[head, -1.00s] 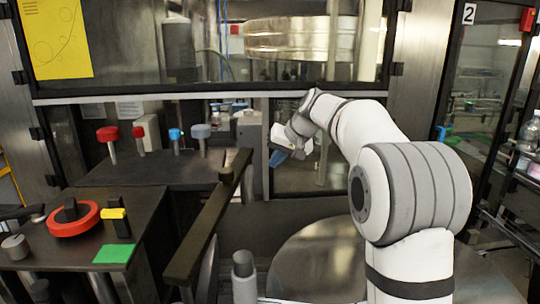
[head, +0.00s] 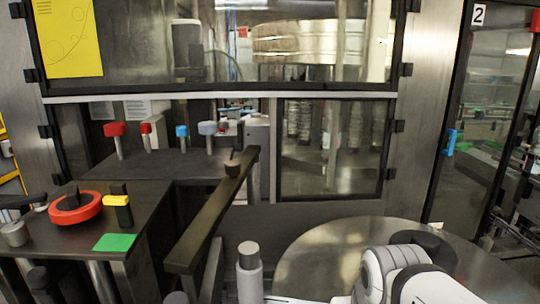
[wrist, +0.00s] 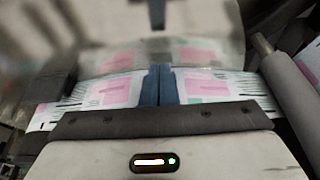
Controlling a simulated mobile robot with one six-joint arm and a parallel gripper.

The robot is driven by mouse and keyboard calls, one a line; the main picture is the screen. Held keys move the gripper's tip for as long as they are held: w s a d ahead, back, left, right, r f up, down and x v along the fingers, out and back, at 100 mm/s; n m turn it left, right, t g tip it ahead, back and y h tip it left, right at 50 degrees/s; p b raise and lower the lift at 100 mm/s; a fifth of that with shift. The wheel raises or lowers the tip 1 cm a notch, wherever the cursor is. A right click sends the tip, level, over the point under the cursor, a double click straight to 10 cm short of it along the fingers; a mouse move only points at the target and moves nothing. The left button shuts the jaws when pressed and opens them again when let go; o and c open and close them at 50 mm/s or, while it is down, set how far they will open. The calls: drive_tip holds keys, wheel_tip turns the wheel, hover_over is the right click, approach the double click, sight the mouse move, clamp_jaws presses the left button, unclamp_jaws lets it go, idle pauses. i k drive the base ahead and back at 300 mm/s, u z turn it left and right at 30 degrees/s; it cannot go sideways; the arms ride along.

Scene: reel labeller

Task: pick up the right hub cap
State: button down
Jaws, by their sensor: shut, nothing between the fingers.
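I cannot tell for certain which part is the right hub cap. In the head view, a pale upright cylinder with a grey top (head: 249,262) stands at the lower middle, left of a large round metal disc (head: 315,250). My arm is folded low at the right, over the disc, and my gripper is out of the head view. In the wrist view, my gripper (wrist: 160,72) shows two blue fingers shut together with nothing between them. Behind them is a web of printed labels with pink patches (wrist: 205,88); I cannot tell whether the fingers touch it.
A grey roller (wrist: 292,85) lies at the right in the wrist view. A long dark bar (head: 212,215) slants beside the cylinder. Red and blue knobs (head: 181,132) stand on posts at the back left. A red ring (head: 75,210) and green patch (head: 114,242) are on the left table.

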sight(441, 254)
drive_tip(key=z, duration=0.15)
drive_tip(key=k, duration=0.5)
drive_tip(key=u, duration=1.65)
drive_tip(key=k, duration=1.05)
drive_tip(key=z, duration=1.4)
drive_tip(key=i, duration=1)
